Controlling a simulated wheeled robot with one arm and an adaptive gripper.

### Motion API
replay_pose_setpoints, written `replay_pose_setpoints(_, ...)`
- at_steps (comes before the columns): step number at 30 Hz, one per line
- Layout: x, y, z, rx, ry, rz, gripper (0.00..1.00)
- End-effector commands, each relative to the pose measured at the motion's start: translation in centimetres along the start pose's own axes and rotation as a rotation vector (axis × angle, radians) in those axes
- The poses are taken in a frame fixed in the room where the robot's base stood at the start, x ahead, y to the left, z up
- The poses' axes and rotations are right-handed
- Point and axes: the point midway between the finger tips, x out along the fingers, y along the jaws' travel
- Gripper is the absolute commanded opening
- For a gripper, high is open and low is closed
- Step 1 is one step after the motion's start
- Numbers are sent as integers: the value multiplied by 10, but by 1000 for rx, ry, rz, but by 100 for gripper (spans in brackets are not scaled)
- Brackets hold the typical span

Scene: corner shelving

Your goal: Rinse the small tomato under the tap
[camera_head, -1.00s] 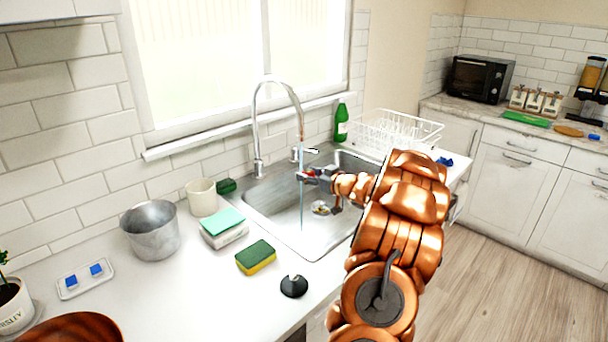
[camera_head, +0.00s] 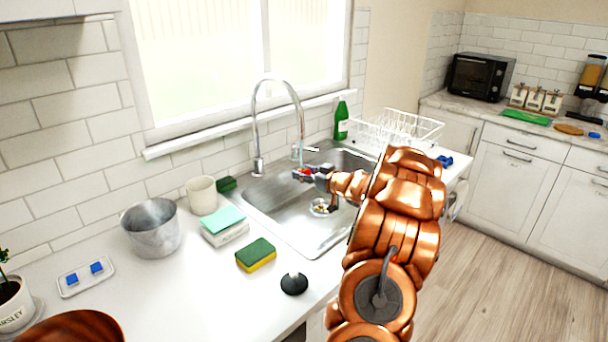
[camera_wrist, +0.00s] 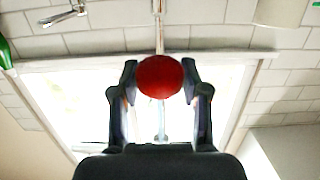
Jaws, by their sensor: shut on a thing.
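My gripper (camera_head: 304,173) is over the sink, close to the lower end of the tap's spout. In the wrist view my gripper (camera_wrist: 160,85) is shut on the small red tomato (camera_wrist: 160,76), with a finger on either side. In the head view the tomato shows only as a small red patch, mostly hidden by the gripper. The chrome tap (camera_head: 255,125) has a tall curved neck, and its lever (camera_head: 310,149) is beside the spout. No water stream shows below the spout. Part of the tap also shows behind the tomato in the wrist view (camera_wrist: 158,20).
The steel sink (camera_head: 262,203) is below the gripper, with a drain strainer (camera_head: 319,208) in it. A green bottle (camera_head: 341,122) and white dish rack (camera_head: 425,133) stand behind. Sponges (camera_head: 256,256), a white cup (camera_head: 202,194) and a metal pot (camera_head: 150,230) stand on the left counter.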

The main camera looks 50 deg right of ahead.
Motion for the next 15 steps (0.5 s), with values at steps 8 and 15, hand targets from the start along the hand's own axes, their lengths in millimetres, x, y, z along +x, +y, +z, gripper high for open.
replay_pose_setpoints(8, -10, -15, 2, 1, 1, 1, 18)
replay_pose_setpoints(15, -18, -28, 4, 1, 0, 0, 18)
